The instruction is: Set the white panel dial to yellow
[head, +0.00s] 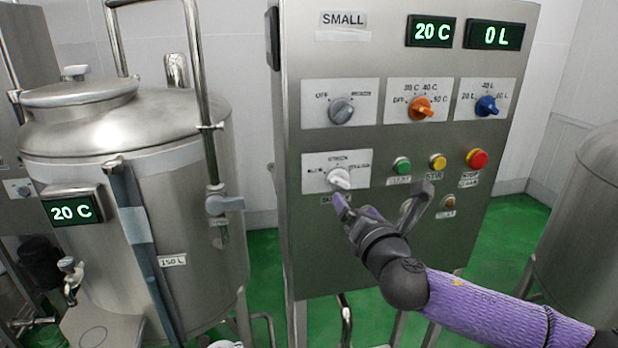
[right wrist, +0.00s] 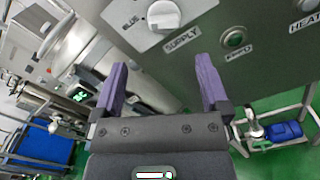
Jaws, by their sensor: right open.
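The white panel dial (head: 339,178) sits on a white plate at the lower left of the steel control panel. In the right wrist view the white dial (right wrist: 164,16) is at the top edge, cut off, with "BLUE" at its left and "SUPPLY" below. I cannot tell which colour it points to. My right gripper (head: 381,198) is open and empty in front of the panel, just below and right of the dial. Its two purple fingers show apart in the right wrist view (right wrist: 160,85), below the dial and not touching it. My left gripper is not in view.
The panel also carries a grey dial (head: 341,110), an orange dial (head: 421,108), a blue dial (head: 487,106) and green (head: 402,166), yellow (head: 438,162) and red (head: 476,158) buttons. A steel tank (head: 150,130) stands at the left, another (head: 585,230) at the right.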

